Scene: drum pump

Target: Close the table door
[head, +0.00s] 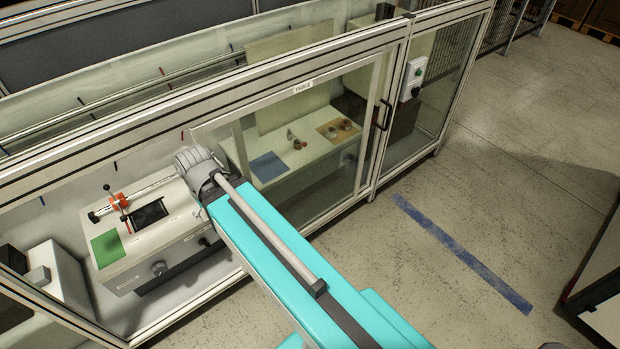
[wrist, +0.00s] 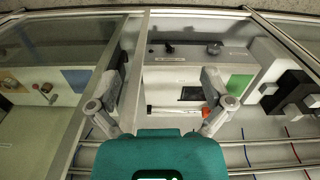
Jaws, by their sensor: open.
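The table door (head: 345,125) is a framed glass panel under a "TABLE" label (head: 303,87), in front of a table with small parts. Its glass and upright frame edge show at left in the wrist view (wrist: 130,75). The bay beside it, with the grey machine (head: 150,235), looks uncovered, though clear glass is hard to rule out. My gripper (wrist: 158,105) is open and empty, its fingers spread wide. Its left finger overlaps the door's upright edge in the wrist view; I cannot tell whether they touch. In the head view my arm hides the fingers.
A black handle (head: 384,115) is on the frame at right, near a grey switch box (head: 412,79). The machine carries a green mat (head: 107,248) and a rod with a red clamp (head: 118,200). Rails cross the wrist view low.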

